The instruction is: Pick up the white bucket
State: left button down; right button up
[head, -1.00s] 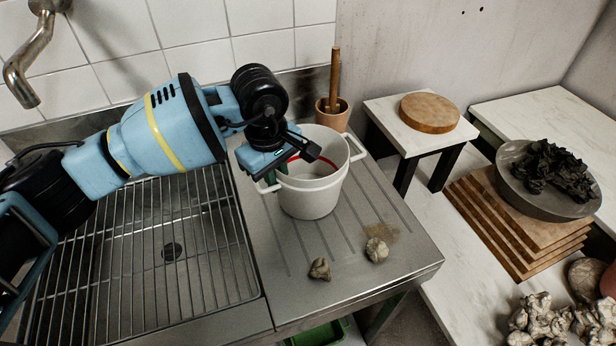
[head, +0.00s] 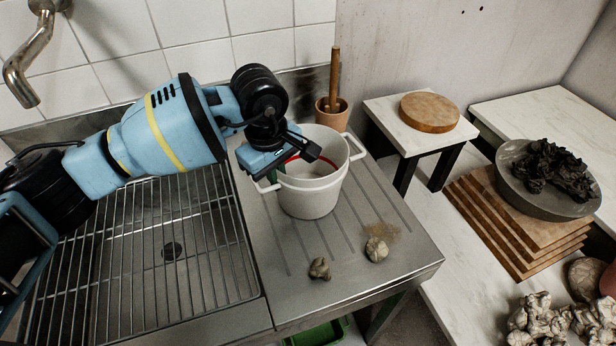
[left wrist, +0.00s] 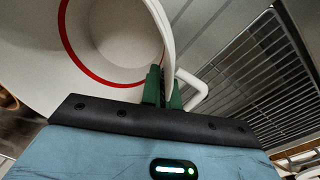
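The white bucket (head: 312,195) stands upright on the ribbed steel drainboard, with a red line around its inside and a white handle on each side. My left gripper (head: 279,176) is at its left rim, above the left handle. In the left wrist view the green fingers (left wrist: 163,88) lie close together, one inside the bucket (left wrist: 100,40) and one outside, with the wall pinched between them. The fingertips are partly hidden by the rim. My right gripper is not in view.
A steel sink with a wire rack (head: 140,240) is at the left, under a tap (head: 35,55). A clay pot (head: 331,110) with a wooden stick stands behind the bucket. Two small clay lumps (head: 376,249) lie in front. A small table (head: 385,108) stands to the right.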

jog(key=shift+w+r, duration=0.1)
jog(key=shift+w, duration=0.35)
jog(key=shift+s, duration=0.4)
pick_arm(q)
jog(key=shift+r, duration=0.2)
jog(key=shift+r, duration=0.25)
notch_tip(320, 180, up, 2)
jog(key=shift+w+r, duration=0.1)
jog(key=shift+r, duration=0.05)
jog(key=s+a+r+b, duration=0.1)
jog(key=s+a, duration=0.7)
jog(key=s, duration=0.5)
jog(key=shift+s+a+r+b, duration=0.25)
jog(key=shift+a+r+b, duration=0.15)
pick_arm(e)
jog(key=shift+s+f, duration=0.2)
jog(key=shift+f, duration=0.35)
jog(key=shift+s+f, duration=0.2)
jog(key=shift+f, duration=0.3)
